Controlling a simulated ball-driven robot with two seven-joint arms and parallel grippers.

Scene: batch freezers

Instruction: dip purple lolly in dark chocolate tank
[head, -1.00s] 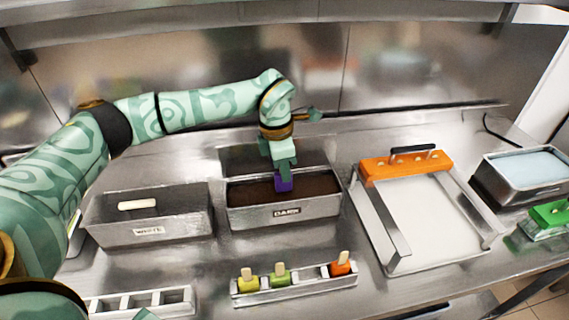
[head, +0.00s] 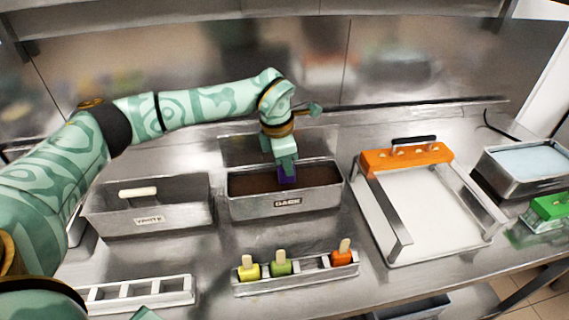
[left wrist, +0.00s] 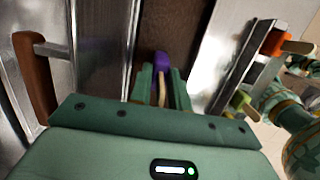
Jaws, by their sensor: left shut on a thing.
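The purple lolly (head: 287,176) hangs below my left gripper (head: 284,163), over the dark chocolate in the tank labelled DARK (head: 318,201). My left gripper is shut on its stick. The lolly's lower end is at or in the brown surface; I cannot tell how deep. In the left wrist view the purple lolly (left wrist: 161,61) and its stick show between the fingers of my left gripper (left wrist: 163,88), with brown chocolate beyond.
The WHITE tank (head: 115,224) stands left. A holder (head: 297,277) with yellow, green and orange lollies is in front, and an empty slotted rack (head: 133,294) front left. A tray with an orange bar (head: 407,159) stands right, beside a tub of pale liquid (head: 528,161).

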